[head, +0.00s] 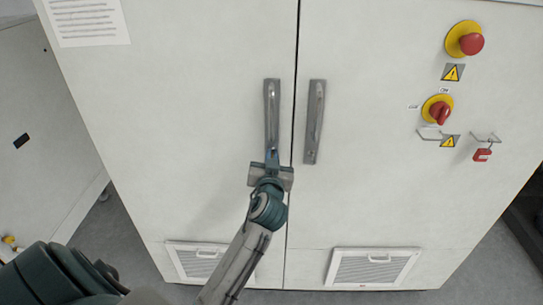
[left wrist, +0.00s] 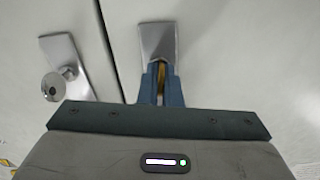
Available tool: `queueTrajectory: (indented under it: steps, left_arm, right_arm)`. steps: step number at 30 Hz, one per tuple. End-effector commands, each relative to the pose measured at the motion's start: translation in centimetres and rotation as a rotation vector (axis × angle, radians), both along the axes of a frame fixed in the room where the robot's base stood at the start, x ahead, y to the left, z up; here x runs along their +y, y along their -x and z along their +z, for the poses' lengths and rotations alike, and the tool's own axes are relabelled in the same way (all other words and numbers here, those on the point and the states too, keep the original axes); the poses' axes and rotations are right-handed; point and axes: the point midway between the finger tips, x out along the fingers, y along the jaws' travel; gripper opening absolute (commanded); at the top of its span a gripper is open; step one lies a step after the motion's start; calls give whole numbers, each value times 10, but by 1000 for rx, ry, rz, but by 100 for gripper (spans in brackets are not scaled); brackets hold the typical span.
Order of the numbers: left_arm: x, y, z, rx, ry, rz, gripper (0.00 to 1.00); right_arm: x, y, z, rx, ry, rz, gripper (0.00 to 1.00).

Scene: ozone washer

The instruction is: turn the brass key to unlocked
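The cabinet's left door handle (head: 271,105) and right door handle (head: 315,120) hang upright on either side of the door seam in the head view. My left gripper (head: 272,156) is at the lower end of the left handle. In the left wrist view its fingers (left wrist: 160,86) are close together around a thin yellow strip, the brass key (left wrist: 161,76), just off a metal handle plate (left wrist: 157,40). Most of the key is hidden by the fingers, so its angle cannot be told. My right gripper is in neither view.
A second plate with a round silver lock knob (left wrist: 53,87) is beside the fingers in the left wrist view. The right door carries a red button (head: 471,43), a red rotary switch (head: 439,112) and a red padlock (head: 482,155). Vent grilles (head: 372,268) sit low on the doors.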

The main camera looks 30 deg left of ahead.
Motion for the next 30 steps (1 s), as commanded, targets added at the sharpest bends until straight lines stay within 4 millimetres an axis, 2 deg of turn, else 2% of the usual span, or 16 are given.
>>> queueTrajectory:
  steps: [30]
  left_arm:
    - [-3,-2,1,498,-812,0,0]
  right_arm:
    - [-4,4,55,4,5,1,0]
